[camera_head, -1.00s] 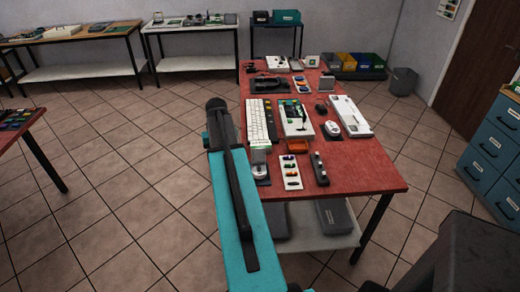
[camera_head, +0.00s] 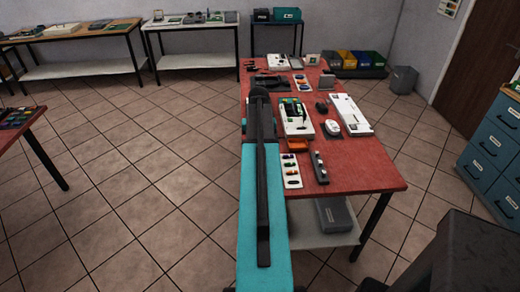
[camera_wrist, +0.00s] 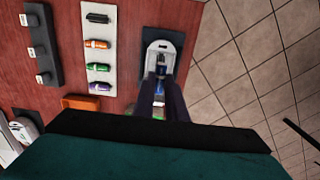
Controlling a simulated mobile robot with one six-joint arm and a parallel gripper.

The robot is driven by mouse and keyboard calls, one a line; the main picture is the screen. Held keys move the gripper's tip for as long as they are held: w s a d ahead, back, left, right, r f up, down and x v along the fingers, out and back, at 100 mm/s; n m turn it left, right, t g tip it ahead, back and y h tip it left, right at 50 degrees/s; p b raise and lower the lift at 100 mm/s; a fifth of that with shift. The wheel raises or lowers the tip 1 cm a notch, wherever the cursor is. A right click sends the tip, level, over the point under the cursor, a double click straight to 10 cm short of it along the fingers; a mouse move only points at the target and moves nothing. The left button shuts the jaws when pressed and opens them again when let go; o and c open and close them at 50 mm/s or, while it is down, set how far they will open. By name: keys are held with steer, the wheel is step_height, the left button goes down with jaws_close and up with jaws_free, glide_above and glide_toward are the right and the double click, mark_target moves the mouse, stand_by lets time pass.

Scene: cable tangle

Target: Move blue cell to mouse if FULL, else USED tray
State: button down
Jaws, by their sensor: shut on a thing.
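In the wrist view, my gripper (camera_wrist: 160,83) is shut on a small blue cell (camera_wrist: 160,70). It is over a white and grey mouse (camera_wrist: 163,46) on a dark pad at the table's edge. The cell overlaps the mouse's dark recess; I cannot tell whether it touches or sits inside. A second, white mouse (camera_head: 333,127) lies farther back. An orange tray (camera_head: 297,143) is near the cell strip, also in the wrist view (camera_wrist: 80,102); I can read no USED label. In the head view, my arm hides the gripper and the near mouse.
A white strip (camera_head: 291,171) with several coloured cells and a dark block with several small units (camera_head: 319,167) stand on the red table (camera_head: 360,176). A white-framed device (camera_head: 296,117) and a long white box (camera_head: 351,115) are behind. The table's front right is clear.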

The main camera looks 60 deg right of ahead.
steer(key=shift+f, duration=0.15)
steer(key=shift+f+b, duration=1.4)
steer(key=shift+f, duration=1.45)
steer(key=shift+a+f, duration=0.1)
steer(key=shift+f, duration=0.35)
stand_by(1.1)
steer(key=c, duration=2)
jaws_free()
steer(key=shift+c, duration=0.2)
steer(key=shift+r+p, duration=0.95)
steer(key=shift+r, duration=0.8)
